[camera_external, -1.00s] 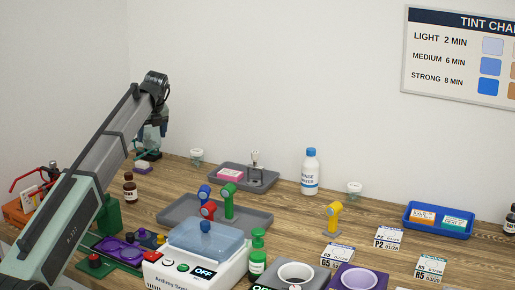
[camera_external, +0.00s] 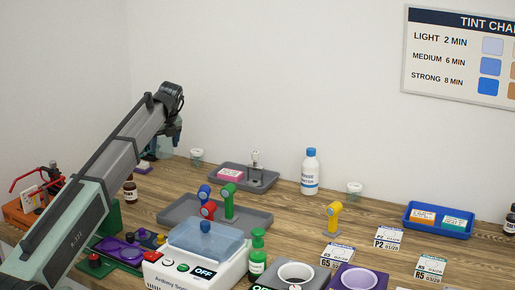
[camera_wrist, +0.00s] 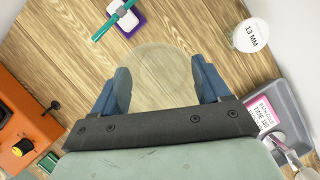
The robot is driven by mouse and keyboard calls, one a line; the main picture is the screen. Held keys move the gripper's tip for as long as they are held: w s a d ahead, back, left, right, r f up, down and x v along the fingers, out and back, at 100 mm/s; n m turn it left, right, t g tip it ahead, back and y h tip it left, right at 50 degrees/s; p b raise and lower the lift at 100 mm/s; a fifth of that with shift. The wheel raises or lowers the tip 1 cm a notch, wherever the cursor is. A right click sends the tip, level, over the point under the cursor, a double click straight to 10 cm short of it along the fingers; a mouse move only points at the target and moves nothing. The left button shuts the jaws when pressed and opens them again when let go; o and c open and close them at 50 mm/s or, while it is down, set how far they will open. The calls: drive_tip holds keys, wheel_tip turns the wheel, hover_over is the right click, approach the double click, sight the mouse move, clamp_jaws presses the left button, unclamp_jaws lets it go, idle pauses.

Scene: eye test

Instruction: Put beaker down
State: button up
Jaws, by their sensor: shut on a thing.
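The beaker (camera_wrist: 163,75) is a clear, faintly tinted round vessel between my gripper's (camera_wrist: 162,84) two blue fingers in the wrist view. The wood grain shows through it. My gripper is shut on it, with one finger at each side. In the external view my gripper (camera_external: 172,134) is at the back left, and the beaker (camera_external: 163,149) is a pale glassy shape under it, partly hidden by the arm. Whether its base touches the table cannot be told.
A purple-and-white holder with a teal stick (camera_wrist: 122,12) lies beyond the beaker. A white-lidded jar (camera_wrist: 249,36) is to the right, above a grey tray (camera_wrist: 283,92) with a pink-labelled box. An orange device (camera_wrist: 22,125) is at left. Bare wood surrounds the beaker.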

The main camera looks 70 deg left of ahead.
sight(165, 146)
drive_tip(key=shift+f, duration=3.85)
drive_tip(key=o, duration=1)
drive_tip(key=shift+f, duration=0.1)
drive_tip(key=v, duration=1.2)
